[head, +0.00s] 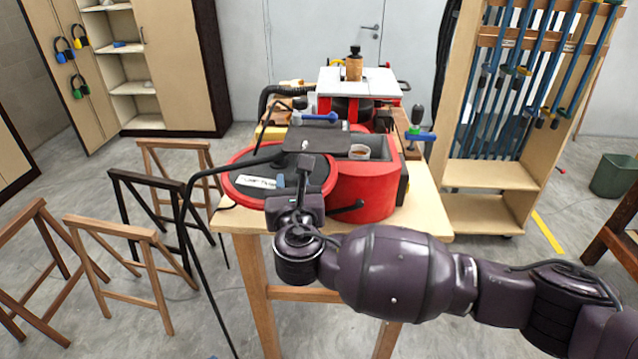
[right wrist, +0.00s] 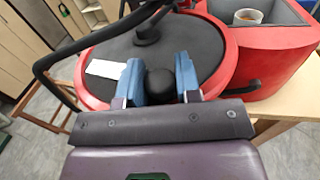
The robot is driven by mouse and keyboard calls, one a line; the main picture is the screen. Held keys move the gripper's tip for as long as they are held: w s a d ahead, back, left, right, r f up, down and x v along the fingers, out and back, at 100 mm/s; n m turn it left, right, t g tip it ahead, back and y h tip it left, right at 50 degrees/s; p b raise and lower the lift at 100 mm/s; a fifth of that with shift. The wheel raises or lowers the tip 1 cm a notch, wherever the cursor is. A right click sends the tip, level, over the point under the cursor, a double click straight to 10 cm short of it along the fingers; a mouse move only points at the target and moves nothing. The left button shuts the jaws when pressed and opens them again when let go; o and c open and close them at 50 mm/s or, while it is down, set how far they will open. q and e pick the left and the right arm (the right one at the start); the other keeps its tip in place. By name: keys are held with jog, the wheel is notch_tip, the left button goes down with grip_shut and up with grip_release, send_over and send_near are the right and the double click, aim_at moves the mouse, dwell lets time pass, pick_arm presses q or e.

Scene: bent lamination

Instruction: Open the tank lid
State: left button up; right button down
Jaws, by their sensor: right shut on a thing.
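The tank is a round red tub (head: 232,187) at the front of the machine on the wooden table. Its dark round lid (head: 318,172) lies across the top inside the red rim, with a white label on it. The lid also fills the upper middle of the right wrist view (right wrist: 205,50). My right gripper (head: 288,190) is over the front edge of the lid. In the right wrist view its blue fingers (right wrist: 160,82) are shut on a black rounded knob (right wrist: 160,86). The knob's base is hidden by the gripper. My left gripper is not in view.
A red box-shaped section (head: 365,190) holding a white cup (head: 359,152) adjoins the tub. A thin black bent tube (head: 190,215) runs down at the left. Wooden trestles (head: 120,235) stand at the left and a clamp rack (head: 490,175) at the right.

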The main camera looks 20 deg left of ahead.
jog(key=shift+s+a+m+t+h, duration=0.15)
jog(key=shift+a+m+h, duration=0.15)
jog(key=shift+a+h, duration=0.25)
jog(key=shift+s+a+m+t+h, duration=0.15)
jog(key=shift+a+m+h, duration=0.2)
jog(key=shift+a, duration=0.35)
jog(key=shift+w, duration=0.1)
jog(key=shift+r, duration=0.1)
jog(key=c, duration=0.9)
grip_release()
jog(key=b+v, duration=0.1)
jog(key=v, duration=1)
jog(key=shift+w, duration=0.1)
